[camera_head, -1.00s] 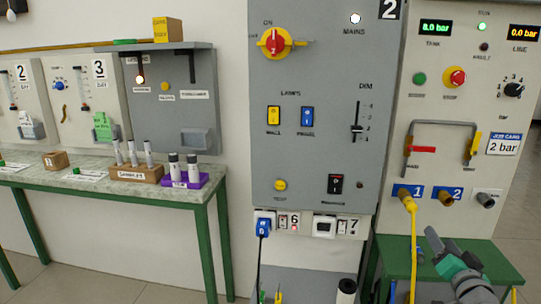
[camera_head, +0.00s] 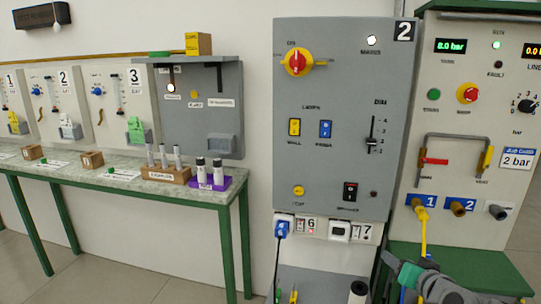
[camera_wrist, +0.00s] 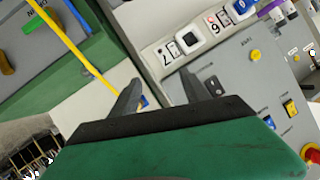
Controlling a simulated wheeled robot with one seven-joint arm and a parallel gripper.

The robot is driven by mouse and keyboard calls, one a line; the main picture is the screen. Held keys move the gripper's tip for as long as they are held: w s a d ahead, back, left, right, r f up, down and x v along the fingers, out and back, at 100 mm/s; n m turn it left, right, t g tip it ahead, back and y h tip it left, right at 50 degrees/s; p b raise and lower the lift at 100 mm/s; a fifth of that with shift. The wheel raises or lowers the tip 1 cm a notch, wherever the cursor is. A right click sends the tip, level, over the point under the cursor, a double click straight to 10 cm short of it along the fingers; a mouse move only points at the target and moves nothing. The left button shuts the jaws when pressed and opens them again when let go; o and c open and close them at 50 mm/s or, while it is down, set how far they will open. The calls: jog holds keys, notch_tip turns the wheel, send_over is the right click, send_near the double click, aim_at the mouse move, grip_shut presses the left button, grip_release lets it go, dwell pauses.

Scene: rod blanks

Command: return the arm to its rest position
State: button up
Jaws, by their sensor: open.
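My gripper (camera_wrist: 160,92) has its two dark fingers spread apart with nothing between them in the wrist view. In the head view my gripper (camera_head: 390,265) is low at the right, in front of the gap between the grey panel (camera_head: 335,110) and the pressure panel (camera_head: 455,110). Part of my arm shows at the lower right edge, over the green bench. The arm is held clear of the panels as far as I can tell. The wrist view is tilted and shows the grey panel's lower part with sockets 6 and 7.
A yellow hose (camera_head: 422,232) hangs from port 1 near my gripper. A blue plug (camera_head: 282,229) with a cord sits in socket 6. A green bench (camera_head: 430,255) stands below the pressure panel. The stone-topped table (camera_head: 110,184) at left holds sample vials.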

jog(key=s+a+r+n+g+y+p, duration=0.1)
jog(key=s+a+n+g+y+p, duration=0.15)
jog(key=a, duration=0.65)
jog(key=s+a+r+n+g+h+p, duration=0.2)
jog(key=s+a+g+p, duration=0.5)
jog(key=s+a, duration=0.5)
jog(key=s+g, duration=0.1)
jog(key=s, duration=0.2)
jog(key=shift+s+r+p, duration=0.25)
jog(key=shift+s+p, duration=0.1)
jog(key=shift+n, duration=0.25)
